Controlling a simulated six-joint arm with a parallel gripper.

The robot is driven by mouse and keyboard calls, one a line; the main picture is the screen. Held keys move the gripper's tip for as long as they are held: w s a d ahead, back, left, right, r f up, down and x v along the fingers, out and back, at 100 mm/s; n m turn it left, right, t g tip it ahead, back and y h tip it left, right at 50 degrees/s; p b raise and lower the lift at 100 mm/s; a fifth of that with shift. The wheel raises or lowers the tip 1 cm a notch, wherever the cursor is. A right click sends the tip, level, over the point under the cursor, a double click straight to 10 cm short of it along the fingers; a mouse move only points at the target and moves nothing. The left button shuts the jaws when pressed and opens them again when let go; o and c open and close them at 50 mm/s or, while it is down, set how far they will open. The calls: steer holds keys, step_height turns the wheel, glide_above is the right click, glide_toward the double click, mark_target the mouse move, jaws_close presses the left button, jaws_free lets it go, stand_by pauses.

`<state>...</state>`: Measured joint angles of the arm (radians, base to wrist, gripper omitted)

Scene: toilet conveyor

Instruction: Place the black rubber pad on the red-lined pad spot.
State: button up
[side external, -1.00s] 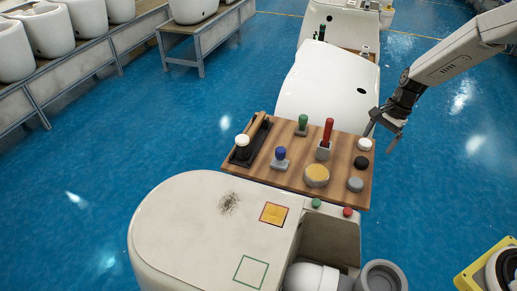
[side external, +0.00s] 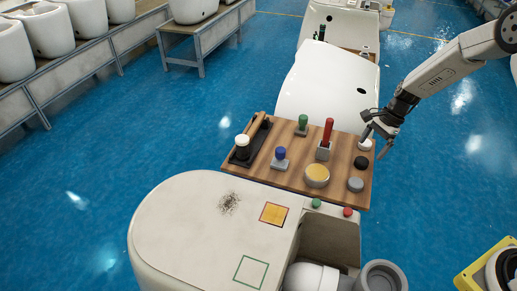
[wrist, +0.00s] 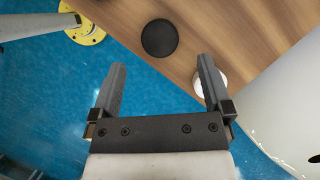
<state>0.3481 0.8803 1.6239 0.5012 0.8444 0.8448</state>
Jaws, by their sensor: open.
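The black rubber pad (side external: 361,162) is a round disc lying flat at the right edge of the wooden board (side external: 335,185), between a white disc and a grey disc. In the wrist view the black pad (wrist: 159,38) lies ahead of the fingertips, roughly centred between them. My gripper (side external: 374,144) is open and empty near the board's right edge, close to the white disc; in the wrist view its fingers (wrist: 162,68) are spread wide. The red-lined pad spot (side external: 273,214), a square with a yellow-orange fill, is on the white toilet body in front of the board.
A white disc (side external: 365,145) and a grey disc (side external: 355,185) flank the pad. Several stamps, a red-handled tool (side external: 327,135) and a yellow-topped round tin (side external: 317,175) stand on the board. A green-lined square (side external: 251,272) and a dark smudge (side external: 229,203) mark the toilet body.

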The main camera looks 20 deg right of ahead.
mark_target(363, 160)
steer(key=shift+x, duration=2.6)
steer(key=shift+d, duration=0.1)
jaws_close()
steer(key=shift+r, duration=0.15)
steer(key=shift+r, duration=0.7)
steer(key=s+a+r, duration=0.2)
steer(key=s+r, duration=0.9)
steer(key=s, duration=0.3)
steer(key=shift+r, duration=0.2)
